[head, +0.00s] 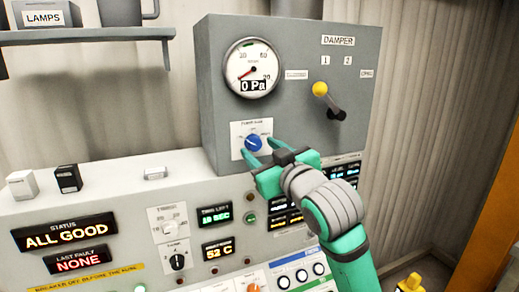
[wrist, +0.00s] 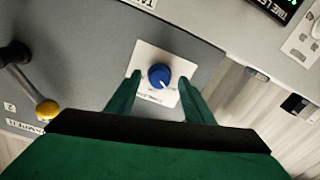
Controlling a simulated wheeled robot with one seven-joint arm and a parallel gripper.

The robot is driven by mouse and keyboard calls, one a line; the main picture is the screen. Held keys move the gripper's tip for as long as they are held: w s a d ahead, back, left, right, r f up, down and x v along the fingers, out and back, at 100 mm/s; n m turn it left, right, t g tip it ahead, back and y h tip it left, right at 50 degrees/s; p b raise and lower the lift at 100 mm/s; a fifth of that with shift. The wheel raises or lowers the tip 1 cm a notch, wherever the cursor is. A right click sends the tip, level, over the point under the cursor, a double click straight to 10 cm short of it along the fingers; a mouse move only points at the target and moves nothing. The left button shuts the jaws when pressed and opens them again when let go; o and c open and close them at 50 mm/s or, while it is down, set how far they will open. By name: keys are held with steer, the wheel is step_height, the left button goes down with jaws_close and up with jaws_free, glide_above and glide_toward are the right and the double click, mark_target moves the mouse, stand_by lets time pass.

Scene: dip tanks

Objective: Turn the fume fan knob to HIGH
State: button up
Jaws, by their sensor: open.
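The fume fan knob (head: 253,142) is a blue round knob on a white label plate, low on the grey box. Its plate lettering is too small to read surely. In the wrist view the knob (wrist: 159,76) sits between the two green fingers, nearer the left one, with its plate (wrist: 148,62) around it. My gripper (head: 257,152) is open in front of the knob, one finger on each side. No finger visibly touches the knob in the wrist view. A dial gauge (head: 252,68) above it reads 0 Pa.
A damper lever with a yellow ball (head: 320,89) stands out from the box at right; it also shows in the wrist view (wrist: 47,109). Below is a console (head: 110,200) with lit displays, small knobs and buttons. A shelf (head: 90,36) is at upper left.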

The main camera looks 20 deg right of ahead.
steer(key=shift+w, duration=0.6)
steer(key=shift+w+a, duration=0.1)
steer(key=shift+d, duration=0.2)
steer(key=c, duration=1.1)
steer(key=shift+o, duration=0.2)
